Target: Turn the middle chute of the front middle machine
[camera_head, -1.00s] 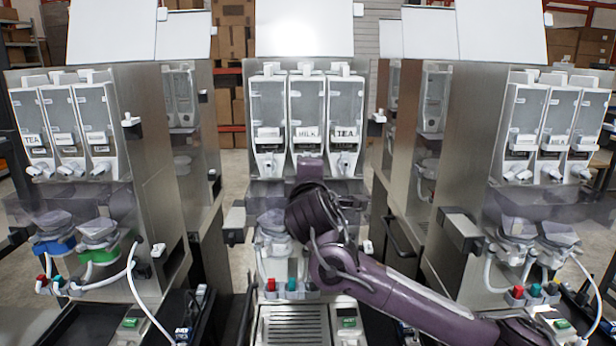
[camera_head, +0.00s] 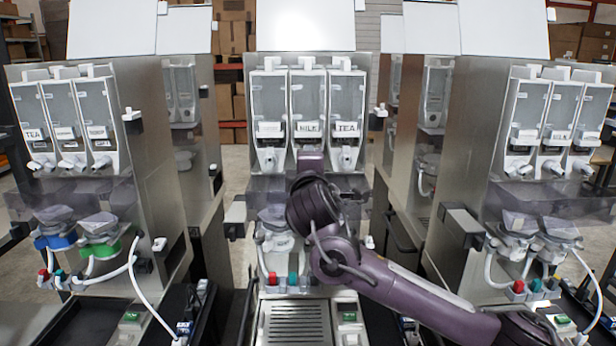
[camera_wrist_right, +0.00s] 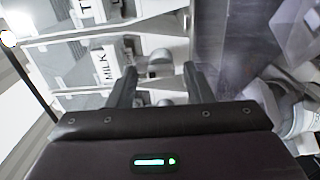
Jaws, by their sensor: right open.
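The front middle machine holds three clear canisters, and its middle canister (camera_head: 308,95) has a MILK label (camera_head: 308,129). In the head view its middle chute is hidden behind my right gripper (camera_head: 311,160), which is raised just below that label. In the right wrist view my right gripper (camera_wrist_right: 160,82) is open, with one dark finger on each side. The white middle chute (camera_wrist_right: 160,62) appears between the fingers, beside the MILK label (camera_wrist_right: 103,66). I cannot tell whether the fingers touch it. My left gripper is out of view.
Neighbouring chutes (camera_head: 268,160) (camera_head: 347,158) hang close on both sides. A clear smoky guard (camera_head: 262,187) crosses the machine below them, above the mixing bowls. Similar machines stand at left (camera_head: 150,130) and right (camera_head: 480,130), with hoses in front.

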